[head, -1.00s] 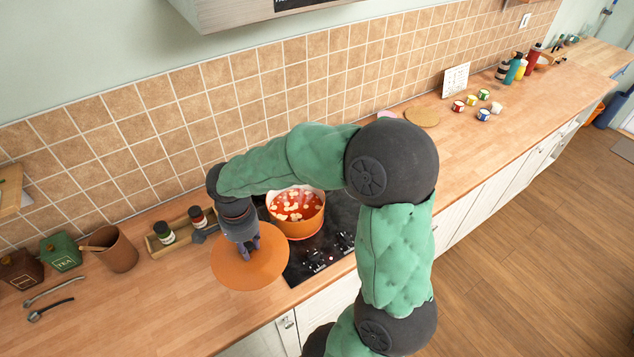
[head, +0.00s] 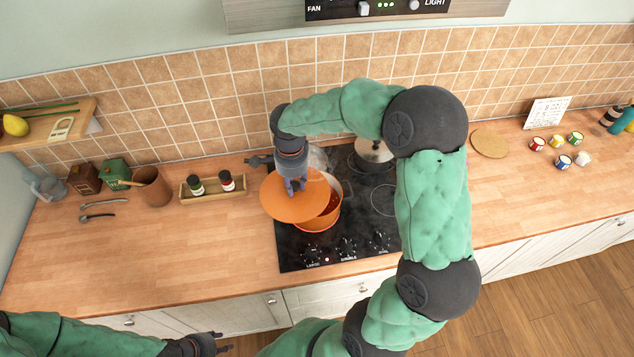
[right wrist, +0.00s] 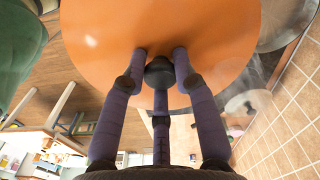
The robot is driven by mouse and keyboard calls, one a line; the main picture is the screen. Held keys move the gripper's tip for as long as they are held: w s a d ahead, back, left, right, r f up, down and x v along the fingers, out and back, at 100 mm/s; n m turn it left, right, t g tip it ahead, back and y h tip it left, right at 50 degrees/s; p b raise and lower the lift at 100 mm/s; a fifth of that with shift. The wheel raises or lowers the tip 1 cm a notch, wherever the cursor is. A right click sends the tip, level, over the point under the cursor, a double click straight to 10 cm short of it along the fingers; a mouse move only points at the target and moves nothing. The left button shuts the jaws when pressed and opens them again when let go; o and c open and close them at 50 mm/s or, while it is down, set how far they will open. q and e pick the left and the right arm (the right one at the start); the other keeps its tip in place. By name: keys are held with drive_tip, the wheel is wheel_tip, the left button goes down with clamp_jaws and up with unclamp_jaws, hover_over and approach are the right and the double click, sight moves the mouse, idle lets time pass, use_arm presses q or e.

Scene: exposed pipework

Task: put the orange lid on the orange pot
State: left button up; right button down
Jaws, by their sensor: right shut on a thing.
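The orange lid (head: 288,208) is a flat round disc with a dark knob (right wrist: 159,72). My right gripper (head: 295,186) is shut on this knob, its purple fingers around it; the lid also fills the top of the right wrist view (right wrist: 110,40). The orange pot (head: 318,223) stands on the black cooktop. The lid is over the pot's left part, offset to the left, and a strip of red contents shows at the right. Whether lid and rim touch is unclear. My left gripper (head: 222,343) is low at the bottom edge, empty, its fingers apart.
The cooktop (head: 300,255) also bears a lidded pan (head: 374,152) behind, beside my right arm. A spice tray (head: 213,188) with two jars and a brown crock (head: 155,186) stand left.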

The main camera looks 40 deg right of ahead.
sight(314, 177)
drive_tip(key=d+f, duration=0.1)
drive_tip(key=d, duration=0.1)
drive_tip(key=w+d, duration=0.1)
drive_tip(key=w+d+f+p, duration=0.1)
drive_tip(key=d, duration=0.1)
drive_tip(key=shift+d+f, duration=0.3)
drive_tip(key=shift+f, duration=0.05)
drive_tip(key=d+f, duration=0.1)
drive_tip(key=w+d+f, duration=0.1)
drive_tip(key=f, duration=0.1)
drive_tip(key=d+f, duration=0.1)
drive_tip(key=f, duration=0.1)
drive_tip(key=shift+w+d, duration=0.2)
drive_tip(key=shift+d, duration=0.2)
wheel_tip(314, 177, down, 4)
drive_tip(key=shift+w+d+r+p, duration=0.1)
drive_tip(key=shift+r+p, duration=0.15)
drive_tip(key=shift+p, duration=0.45)
drive_tip(key=shift+f+b, duration=0.4)
drive_tip(key=shift+b, duration=0.15)
drive_tip(key=shift+f+b, duration=0.2)
drive_tip(key=shift+b, duration=0.1)
